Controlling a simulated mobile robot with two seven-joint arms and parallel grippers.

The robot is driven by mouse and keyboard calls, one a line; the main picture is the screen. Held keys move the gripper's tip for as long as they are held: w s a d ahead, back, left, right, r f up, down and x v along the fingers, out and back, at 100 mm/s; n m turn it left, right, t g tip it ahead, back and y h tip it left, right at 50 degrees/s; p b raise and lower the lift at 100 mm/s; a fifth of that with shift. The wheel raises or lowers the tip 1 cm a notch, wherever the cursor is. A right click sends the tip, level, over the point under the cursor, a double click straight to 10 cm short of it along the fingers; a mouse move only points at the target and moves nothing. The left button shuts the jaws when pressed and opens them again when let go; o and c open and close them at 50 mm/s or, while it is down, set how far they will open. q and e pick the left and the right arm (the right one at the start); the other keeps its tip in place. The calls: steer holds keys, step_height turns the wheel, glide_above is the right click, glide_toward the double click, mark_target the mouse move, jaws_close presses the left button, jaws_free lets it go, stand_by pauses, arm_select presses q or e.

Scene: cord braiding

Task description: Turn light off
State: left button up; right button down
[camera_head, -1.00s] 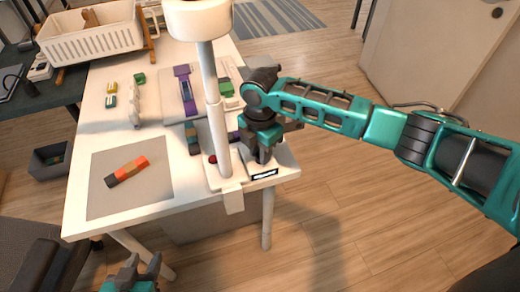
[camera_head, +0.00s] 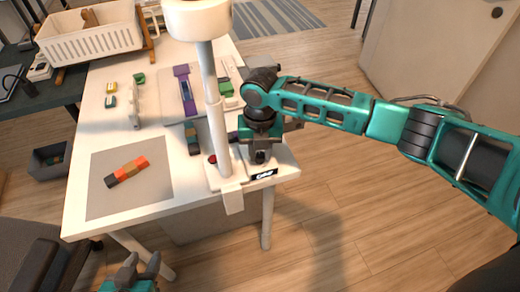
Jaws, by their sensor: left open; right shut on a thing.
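A white lamp-like post (camera_head: 211,100) with a round white head (camera_head: 197,18) stands at the near right corner of the table. A small box with a black label panel (camera_head: 264,174) sits at its foot, and a red button (camera_head: 212,159) shows on the other side of the post. My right gripper (camera_head: 260,156) points down on top of the box, shut on what looks like a dark knob, mostly hidden by the gripper. My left gripper (camera_head: 136,269) is open and empty, low in front of the table.
The floor right of the table is clear.

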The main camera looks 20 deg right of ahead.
mark_target(260, 156)
steer(key=shift+n, duration=0.6)
steer(key=c, duration=0.9)
jaws_free()
step_height(260, 156, up, 13)
steer(key=shift+f, duration=0.1)
